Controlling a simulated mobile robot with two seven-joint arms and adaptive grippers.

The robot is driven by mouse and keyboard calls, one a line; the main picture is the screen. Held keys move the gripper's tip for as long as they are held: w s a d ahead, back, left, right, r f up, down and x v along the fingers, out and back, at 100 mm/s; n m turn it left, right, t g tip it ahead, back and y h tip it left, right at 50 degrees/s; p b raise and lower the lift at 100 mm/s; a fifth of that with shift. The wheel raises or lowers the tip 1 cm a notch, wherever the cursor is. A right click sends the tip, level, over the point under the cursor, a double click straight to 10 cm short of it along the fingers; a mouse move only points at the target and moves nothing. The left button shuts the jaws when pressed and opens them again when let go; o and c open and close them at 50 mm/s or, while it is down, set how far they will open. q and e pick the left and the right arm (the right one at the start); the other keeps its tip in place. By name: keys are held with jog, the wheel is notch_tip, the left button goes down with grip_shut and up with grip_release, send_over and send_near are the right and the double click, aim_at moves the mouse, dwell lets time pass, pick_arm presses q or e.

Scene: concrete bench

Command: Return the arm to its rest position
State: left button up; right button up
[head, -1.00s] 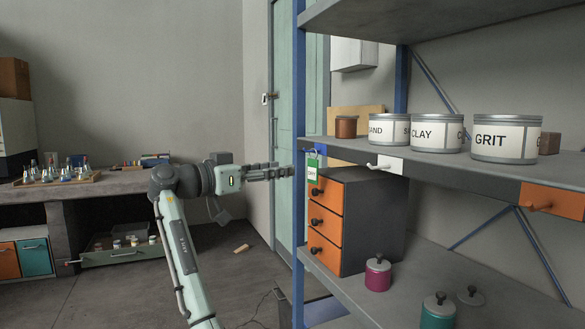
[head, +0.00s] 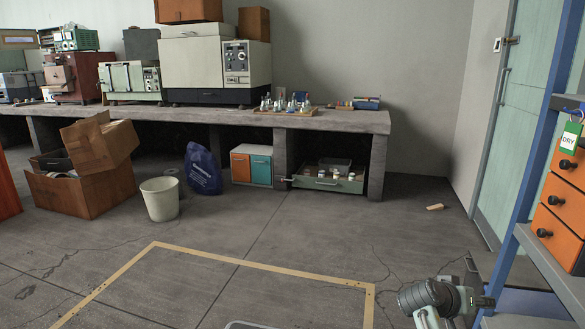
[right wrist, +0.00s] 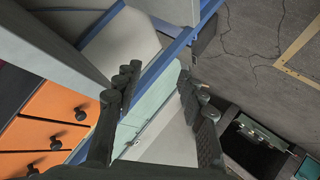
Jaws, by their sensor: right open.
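My right arm shows at the bottom right of the head view, low beside the shelf. Its gripper (head: 486,301) points right; its fingers look small there. In the right wrist view the gripper (right wrist: 157,80) has its two dark fingers spread with nothing between them. The shelf's blue post and edges and the orange drawers (right wrist: 45,125) lie beyond and to the left of the fingers. My left gripper is in neither view.
The shelf's blue post (head: 535,150) and orange drawers (head: 563,200) stand at the right; a green tag (head: 570,138) hangs there. A bench (head: 345,121) runs along the back. A cardboard box (head: 90,190) and white bin (head: 160,199) stand left.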

jog(key=s+a+f+n+y, duration=0.35)
jog(key=s+f, duration=0.45)
jog(key=f, duration=0.3)
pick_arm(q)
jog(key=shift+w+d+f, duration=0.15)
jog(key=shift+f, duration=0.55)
pick_arm(e)
jog(key=s+a+f+n+y, duration=0.1)
jog(key=s+a+f+y, duration=0.1)
jog(key=s, duration=0.4)
jog(key=s+a+f+n+g+y, duration=0.1)
jog(key=s+a+f+n+y, duration=0.1)
jog(key=s+a+f, duration=0.3)
jog(key=s+a+f+n+y, duration=0.1)
jog(key=s+a+f+y, duration=0.1)
jog(key=s+a+f, duration=0.2)
jog(key=s, duration=0.3)
jog(key=shift+s+a+f+g, duration=0.15)
jog(key=shift+s+f+g, duration=0.2)
jog(key=shift+f+g, duration=0.05)
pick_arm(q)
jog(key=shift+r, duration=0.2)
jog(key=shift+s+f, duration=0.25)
